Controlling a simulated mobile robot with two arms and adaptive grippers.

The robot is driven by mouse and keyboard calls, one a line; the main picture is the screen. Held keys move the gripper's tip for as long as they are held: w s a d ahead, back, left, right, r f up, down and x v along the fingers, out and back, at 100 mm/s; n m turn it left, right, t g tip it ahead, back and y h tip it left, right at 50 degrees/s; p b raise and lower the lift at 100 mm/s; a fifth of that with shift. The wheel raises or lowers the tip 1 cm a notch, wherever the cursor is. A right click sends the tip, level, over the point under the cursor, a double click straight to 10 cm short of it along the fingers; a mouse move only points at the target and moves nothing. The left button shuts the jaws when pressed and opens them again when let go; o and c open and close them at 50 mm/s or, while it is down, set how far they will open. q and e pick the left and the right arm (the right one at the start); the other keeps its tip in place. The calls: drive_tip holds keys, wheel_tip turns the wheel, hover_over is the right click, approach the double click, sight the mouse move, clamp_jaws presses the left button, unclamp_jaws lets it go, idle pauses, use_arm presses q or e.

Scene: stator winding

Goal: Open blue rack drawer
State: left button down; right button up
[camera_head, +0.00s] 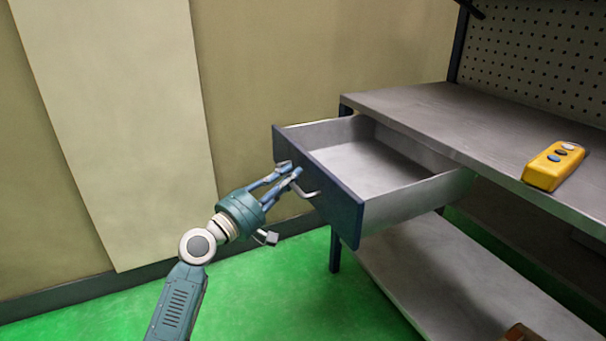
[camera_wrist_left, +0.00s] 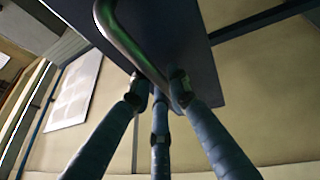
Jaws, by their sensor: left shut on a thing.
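The blue-fronted drawer (camera_head: 335,199) stands pulled out from under the grey tabletop, and its grey inside shows bare in the head view. Its metal bar handle (camera_head: 309,190) is on the front. My left gripper (camera_head: 291,173) is at the drawer front, its fingers shut on the handle. In the left wrist view the handle (camera_wrist_left: 128,42) runs slanting down between the fingertips of my left gripper (camera_wrist_left: 160,85), with the dark drawer front (camera_wrist_left: 190,50) behind it. My right gripper is in neither view.
A yellow control box (camera_head: 553,166) with buttons lies on the grey workbench top (camera_head: 440,110). A lower shelf (camera_head: 450,280) runs below the drawer. A perforated back panel (camera_head: 540,55) rises behind. Green floor (camera_head: 300,290) left of the bench is clear. A brown object (camera_head: 522,333) shows at the bottom edge.

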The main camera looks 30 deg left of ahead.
use_arm(q)
drive_tip(key=shift+s, duration=0.15)
drive_tip(key=shift+f, duration=0.1)
drive_tip(key=c, duration=1.9)
unclamp_jaws()
drive_tip(key=shift+a, duration=0.1)
drive_tip(key=v, duration=1.2)
